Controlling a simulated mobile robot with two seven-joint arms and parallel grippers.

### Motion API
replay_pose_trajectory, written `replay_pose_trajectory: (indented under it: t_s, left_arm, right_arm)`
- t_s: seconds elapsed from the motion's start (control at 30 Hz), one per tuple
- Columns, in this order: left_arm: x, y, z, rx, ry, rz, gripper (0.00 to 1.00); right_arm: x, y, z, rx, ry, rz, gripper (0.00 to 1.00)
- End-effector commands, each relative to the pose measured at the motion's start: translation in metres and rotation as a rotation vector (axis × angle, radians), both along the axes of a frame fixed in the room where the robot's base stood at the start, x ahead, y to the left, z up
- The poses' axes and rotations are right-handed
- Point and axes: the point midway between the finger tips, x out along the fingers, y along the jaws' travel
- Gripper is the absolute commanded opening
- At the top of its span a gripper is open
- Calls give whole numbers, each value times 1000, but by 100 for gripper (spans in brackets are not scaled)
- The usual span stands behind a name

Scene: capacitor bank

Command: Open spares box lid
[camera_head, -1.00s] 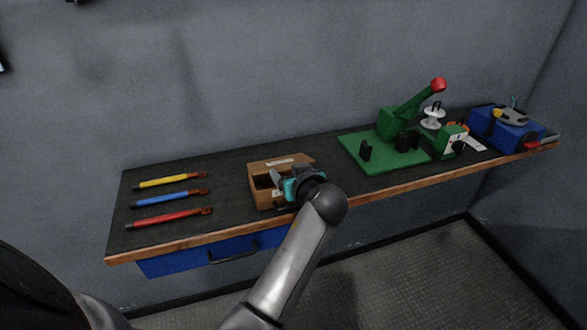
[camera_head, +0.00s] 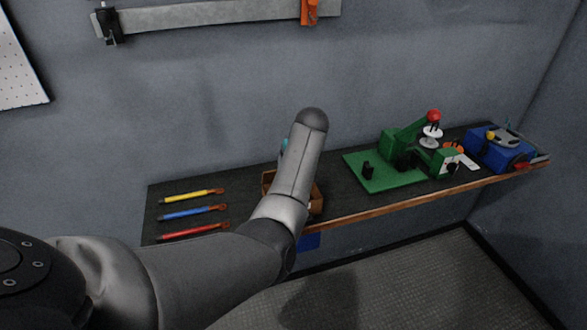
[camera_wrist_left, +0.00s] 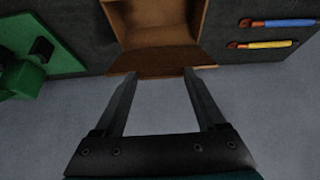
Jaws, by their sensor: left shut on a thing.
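The brown spares box (camera_head: 267,182) stands on the bench in the head view, mostly hidden behind my left arm. In the left wrist view the box (camera_wrist_left: 112,18) shows its open inside. Its brown lid (camera_wrist_left: 165,62) lies along the box's wall-side edge, swung back from the opening. My left gripper (camera_wrist_left: 158,72) has its two fingers at the lid's edge and is shut on it. In the head view only a sliver of teal of this gripper (camera_head: 284,151) shows behind the arm. My right gripper is not in view.
Yellow (camera_head: 190,196), blue (camera_head: 192,213) and red (camera_head: 192,231) handled tools lie left of the box. A green press (camera_head: 400,150) on a green base stands to the right, with a blue unit (camera_head: 497,150) beyond. The grey wall is close behind the bench.

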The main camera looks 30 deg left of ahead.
Motion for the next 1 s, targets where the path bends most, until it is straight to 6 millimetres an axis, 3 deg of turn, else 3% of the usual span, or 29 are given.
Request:
replay_pose_trajectory:
  t_s: [0.53, 1.0]
  left_arm:
    - [26, 27, 18, -54, 47, 0, 0]
    - [27, 28, 19, -54, 48, 1, 0]
  right_arm:
    - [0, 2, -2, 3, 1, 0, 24]
    - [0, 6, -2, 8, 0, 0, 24]
